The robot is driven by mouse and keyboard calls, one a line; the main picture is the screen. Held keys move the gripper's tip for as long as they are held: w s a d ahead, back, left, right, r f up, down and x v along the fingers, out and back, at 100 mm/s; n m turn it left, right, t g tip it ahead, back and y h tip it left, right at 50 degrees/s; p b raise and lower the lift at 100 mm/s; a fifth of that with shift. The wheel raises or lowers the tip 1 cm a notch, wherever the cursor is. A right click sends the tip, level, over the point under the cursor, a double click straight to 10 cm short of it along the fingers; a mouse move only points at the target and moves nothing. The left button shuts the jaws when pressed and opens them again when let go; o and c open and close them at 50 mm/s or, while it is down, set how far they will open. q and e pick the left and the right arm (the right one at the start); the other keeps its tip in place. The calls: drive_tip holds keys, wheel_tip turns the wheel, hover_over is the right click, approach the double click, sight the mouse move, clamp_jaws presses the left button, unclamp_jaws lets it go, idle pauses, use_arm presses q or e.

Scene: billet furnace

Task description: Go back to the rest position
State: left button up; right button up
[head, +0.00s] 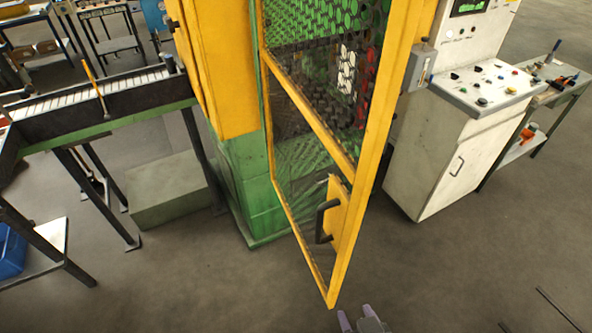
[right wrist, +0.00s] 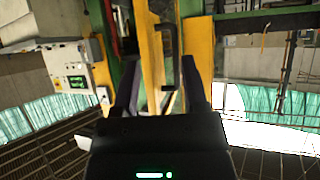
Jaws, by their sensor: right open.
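My right gripper (head: 364,322) shows only by its fingertips at the bottom edge of the head view, below the yellow door frame. In the right wrist view its two dark fingers (right wrist: 162,88) stand apart with nothing between them. The yellow mesh door (head: 341,245) of the furnace stands swung out, with a black handle (head: 323,222) on a yellow plate. The handle also shows beyond the fingertips in the right wrist view (right wrist: 168,38), apart from them. My left gripper is not in view.
A white control cabinet (head: 440,150) with buttons stands right of the door, with a side table (head: 535,125) beyond it. A blue bin (head: 10,250) sits at far left. The front floor is mostly clear.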

drive_tip(key=s+d+r+g+h, duration=0.2)
drive_tip(key=s+d+r+g, duration=0.2)
drive_tip(key=s+r+g, duration=0.3)
wheel_tip(320, 180, down, 28)
drive_tip(key=f+g+b, duration=0.1)
drive_tip(key=g+b, duration=0.1)
drive_tip(key=b, duration=0.8)
drive_tip(key=s+d+f+b, duration=0.1)
drive_tip(key=s+f+b, duration=0.4)
drive_tip(key=f, duration=0.5)
drive_tip(key=s+d+f+g+b, duration=0.1)
drive_tip(key=s+f+b, duration=0.4)
drive_tip(key=s+f, duration=0.5)
drive_tip(key=shift+d+f+g, duration=0.3)
drive_tip(key=shift+d+f, duration=0.25)
drive_tip(key=shift+f, duration=0.1)
